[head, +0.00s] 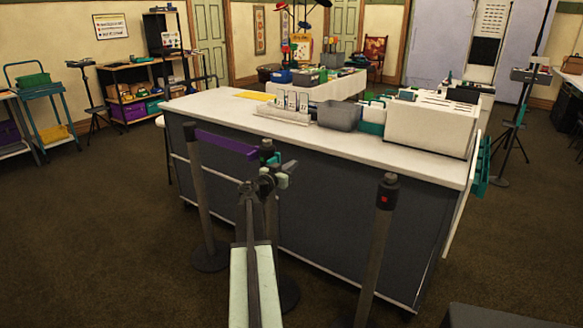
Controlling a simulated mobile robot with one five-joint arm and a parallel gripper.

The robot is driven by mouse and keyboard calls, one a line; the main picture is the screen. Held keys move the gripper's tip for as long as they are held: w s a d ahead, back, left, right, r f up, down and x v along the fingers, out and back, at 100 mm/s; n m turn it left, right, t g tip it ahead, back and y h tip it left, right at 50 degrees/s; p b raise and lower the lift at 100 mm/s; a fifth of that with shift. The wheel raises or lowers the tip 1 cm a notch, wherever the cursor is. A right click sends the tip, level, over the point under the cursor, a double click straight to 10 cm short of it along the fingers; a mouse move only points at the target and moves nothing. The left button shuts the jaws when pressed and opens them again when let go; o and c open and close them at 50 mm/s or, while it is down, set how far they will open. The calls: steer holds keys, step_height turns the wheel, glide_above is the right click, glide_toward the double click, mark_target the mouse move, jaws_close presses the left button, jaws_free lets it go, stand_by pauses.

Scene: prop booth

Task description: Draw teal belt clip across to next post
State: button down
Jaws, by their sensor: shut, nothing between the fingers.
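Three dark belt posts stand in front of the counter. A purple belt (225,143) runs from the left post (198,190) to the middle post (266,146). A small teal part, seemingly the belt clip (273,159), shows at the head of the middle post. The right post (377,235) stands apart, with a red mark on its head and no belt on it. My gripper (284,175) is shut and empty, in front of the middle post just below the teal part. My arm hides much of that post, and I cannot tell whether the gripper touches the clip.
The long white-topped counter (225,108) stands close behind the posts. It carries a grey bin (339,115) and a large white box (430,125). A dark object (495,317) lies at the bottom right.

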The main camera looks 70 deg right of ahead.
stand_by(0.9)
steer(key=c, duration=1.4)
jaws_free()
steer(key=shift+a, duration=0.1)
steer(key=v, duration=0.7)
steer(key=shift+a, duration=0.3)
